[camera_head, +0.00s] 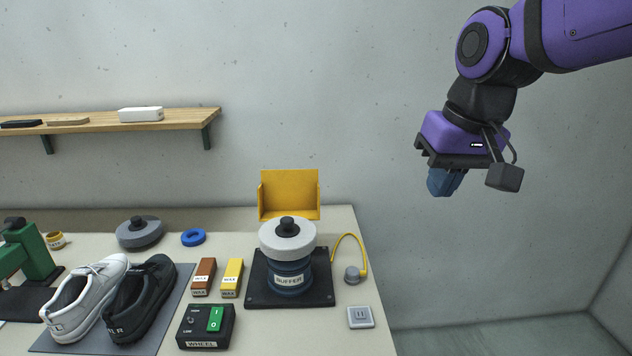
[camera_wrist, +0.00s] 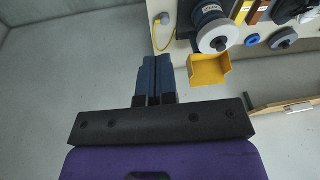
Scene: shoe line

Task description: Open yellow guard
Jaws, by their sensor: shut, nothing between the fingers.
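The yellow guard (camera_head: 289,193) stands upright behind the buffer (camera_head: 288,275), at the bench's back edge. It has a back panel and side walls, and its lower part is hidden by the buffer's pale grey wheel (camera_head: 275,238). The wheel's top is uncovered. The guard also shows in the wrist view (camera_wrist: 209,72), to the right of my fingers. My gripper (camera_head: 443,184) hangs in the air to the right of the bench, higher than the guard and well apart from it. In the wrist view its blue fingers (camera_wrist: 155,76) are together with nothing between them.
The bench (camera_head: 352,235) holds a yellow hose (camera_head: 362,250), a switch box (camera_head: 207,327), wax bars (camera_head: 232,277), a spare grey wheel (camera_head: 139,232), a blue ring (camera_head: 193,237) and two shoes (camera_head: 90,295). A wooden shelf (camera_head: 90,123) is on the back wall. The space between gripper and guard is clear.

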